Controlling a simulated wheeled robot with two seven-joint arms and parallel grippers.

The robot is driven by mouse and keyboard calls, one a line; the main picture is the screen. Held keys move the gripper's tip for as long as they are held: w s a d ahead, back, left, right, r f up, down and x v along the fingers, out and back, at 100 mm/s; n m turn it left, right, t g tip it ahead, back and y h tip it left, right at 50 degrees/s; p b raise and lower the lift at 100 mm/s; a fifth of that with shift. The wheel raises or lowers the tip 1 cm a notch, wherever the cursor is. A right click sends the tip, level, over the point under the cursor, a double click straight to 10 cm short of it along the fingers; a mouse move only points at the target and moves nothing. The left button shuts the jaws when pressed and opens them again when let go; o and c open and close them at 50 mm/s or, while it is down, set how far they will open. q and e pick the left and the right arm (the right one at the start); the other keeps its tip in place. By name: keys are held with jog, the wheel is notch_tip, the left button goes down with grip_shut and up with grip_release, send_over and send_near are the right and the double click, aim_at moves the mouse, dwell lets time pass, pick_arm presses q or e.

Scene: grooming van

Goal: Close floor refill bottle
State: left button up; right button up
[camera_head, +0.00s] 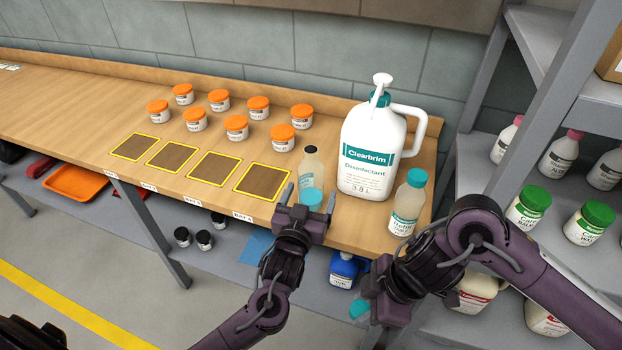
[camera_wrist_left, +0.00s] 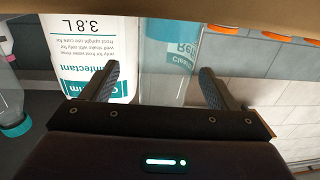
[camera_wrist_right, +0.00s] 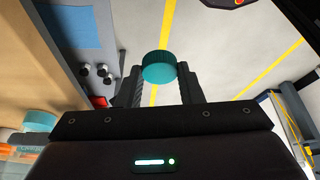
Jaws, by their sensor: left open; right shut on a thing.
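A clear refill bottle (camera_head: 313,172) with a teal label stands near the bench's front edge; no cap shows on its dark neck. My left gripper (camera_head: 305,202) is open, its fingers on either side of the bottle. In the left wrist view the bottle (camera_wrist_left: 170,62) shows between the fingers (camera_wrist_left: 158,88), with gaps. My right gripper (camera_head: 372,300) is shut on a teal cap (camera_head: 359,310), held beyond the bench's front edge, lower than its top. The cap (camera_wrist_right: 159,67) also shows between the fingertips in the right wrist view.
A large white Clearbrim jug (camera_head: 368,160) and a teal-capped bottle (camera_head: 408,203) stand to the right of the refill bottle. Several orange-lidded jars (camera_head: 236,127) stand behind yellow-edged squares (camera_head: 262,181). A shelf rack (camera_head: 545,95) with bottles stands at right.

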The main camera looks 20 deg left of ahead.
aim_at(313, 180)
pick_arm(q)
jog(key=shift+w, duration=0.15)
jog(key=w+p, duration=0.1)
jog(key=w, duration=0.1)
jog(key=w+a, duration=0.1)
jog(key=w, duration=0.1)
jog(key=shift+w+p, duration=0.4)
pick_arm(e)
jog(key=shift+r, duration=0.9)
pick_arm(q)
jog(key=shift+w, duration=0.2)
jog(key=shift+s, duration=0.1)
jog(key=shift+c, duration=0.2)
jog(key=c, duration=1)
pick_arm(e)
jog(key=shift+f, duration=0.15)
